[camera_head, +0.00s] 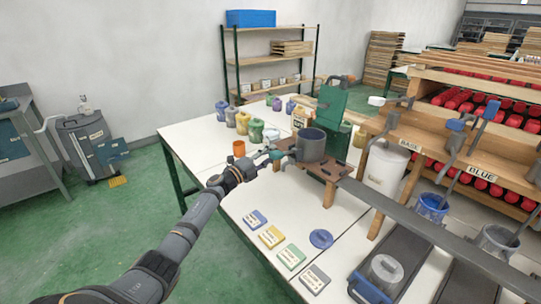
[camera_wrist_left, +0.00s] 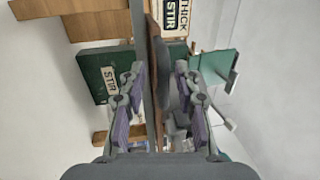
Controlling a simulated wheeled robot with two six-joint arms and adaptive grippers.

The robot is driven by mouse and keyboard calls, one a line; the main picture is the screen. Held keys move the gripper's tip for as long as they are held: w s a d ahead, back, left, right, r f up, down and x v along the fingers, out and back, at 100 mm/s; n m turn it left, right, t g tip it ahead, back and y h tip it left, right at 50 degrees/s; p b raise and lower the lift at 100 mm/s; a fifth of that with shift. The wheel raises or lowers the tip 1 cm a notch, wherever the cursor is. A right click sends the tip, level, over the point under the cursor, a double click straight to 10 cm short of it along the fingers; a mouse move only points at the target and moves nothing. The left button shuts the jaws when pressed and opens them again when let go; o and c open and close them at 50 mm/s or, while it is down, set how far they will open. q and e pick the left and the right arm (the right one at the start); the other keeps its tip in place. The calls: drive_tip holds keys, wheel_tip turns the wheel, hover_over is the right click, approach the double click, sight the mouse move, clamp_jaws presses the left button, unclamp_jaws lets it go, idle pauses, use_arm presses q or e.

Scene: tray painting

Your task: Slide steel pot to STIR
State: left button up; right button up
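The steel pot (camera_head: 311,146) is a dark grey round vessel. It stands upright on a brown wooden stand (camera_head: 328,172) at the middle of the table. A green machine (camera_head: 332,104) rises behind the pot. In the left wrist view a STIR label (camera_wrist_left: 110,78) shows on a green panel, and another STIR label (camera_wrist_left: 170,14) sits beside a THICK label. My left gripper (camera_head: 273,156) is at the left of the pot, near the stand's edge. Its fingers (camera_wrist_left: 158,102) are apart, with a brown edge and grey shapes beyond the gap. I cannot tell if they touch anything. My right gripper is out of view.
Several paint jars (camera_head: 243,121) and an orange cup (camera_head: 239,148) stand left of the pot. A long grey bar (camera_head: 425,229) runs from the stand to the lower right. Coloured cards (camera_head: 272,236) lie in front. A white BASE tub (camera_head: 384,168) stands right.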

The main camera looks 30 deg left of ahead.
use_arm(q)
drive_tip(key=shift+d+r, duration=0.15)
drive_tip(key=shift+d, duration=0.1)
drive_tip(key=v, duration=1.2)
drive_tip(key=shift+a, duration=0.1)
